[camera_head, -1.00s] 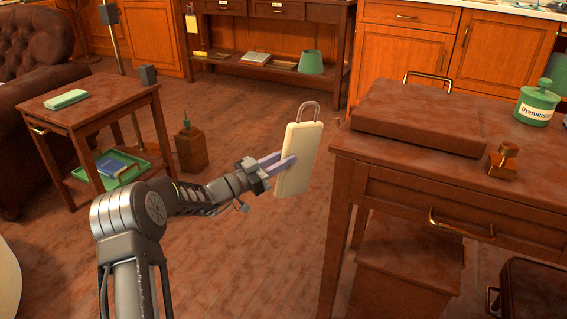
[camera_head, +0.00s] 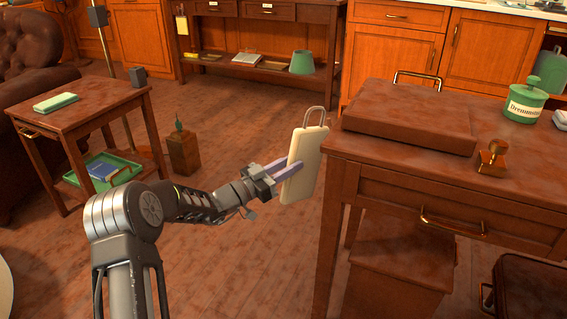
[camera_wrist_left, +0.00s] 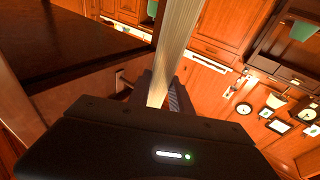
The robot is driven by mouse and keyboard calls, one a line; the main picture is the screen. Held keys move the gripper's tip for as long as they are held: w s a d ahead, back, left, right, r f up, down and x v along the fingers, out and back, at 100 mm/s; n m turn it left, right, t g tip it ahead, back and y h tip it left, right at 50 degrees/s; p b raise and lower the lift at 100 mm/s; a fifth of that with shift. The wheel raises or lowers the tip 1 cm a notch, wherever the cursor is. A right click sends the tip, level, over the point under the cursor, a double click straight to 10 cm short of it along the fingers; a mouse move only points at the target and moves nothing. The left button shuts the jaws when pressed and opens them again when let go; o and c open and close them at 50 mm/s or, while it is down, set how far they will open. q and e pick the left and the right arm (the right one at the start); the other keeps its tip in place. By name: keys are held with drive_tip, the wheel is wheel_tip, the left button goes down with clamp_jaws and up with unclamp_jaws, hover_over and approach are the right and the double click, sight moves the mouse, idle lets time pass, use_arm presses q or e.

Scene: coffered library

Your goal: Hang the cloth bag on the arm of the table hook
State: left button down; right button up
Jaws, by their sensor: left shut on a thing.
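The cloth bag (camera_head: 306,165) is a cream, flat, upright shape with a loop handle (camera_head: 315,116) on top. My left gripper (camera_head: 291,168) is shut on its left side and holds it in the air, just left of the near table (camera_head: 334,165). In the left wrist view the bag (camera_wrist_left: 180,45) shows as a pale narrow strip between the fingers (camera_wrist_left: 163,95). I cannot make out a table hook with a clear arm in these frames. My right gripper is not in view.
The near table carries a brown case (camera_head: 410,115), a green jar (camera_head: 526,100) and a small brass-and-wood piece (camera_head: 493,158). A side table (camera_head: 90,108) with a green tray (camera_head: 128,172) below stands left. Floor between is mostly open, with a small wooden box (camera_head: 183,155).

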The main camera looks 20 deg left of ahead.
use_arm(q)
drive_tip(key=d+f, duration=0.3)
drive_tip(key=d, duration=0.4)
drive_tip(key=shift+s, duration=0.25)
idle(0.6)
drive_tip(key=shift+f, duration=0.15)
idle(0.4)
drive_tip(key=c, duration=1.1)
unclamp_jaws()
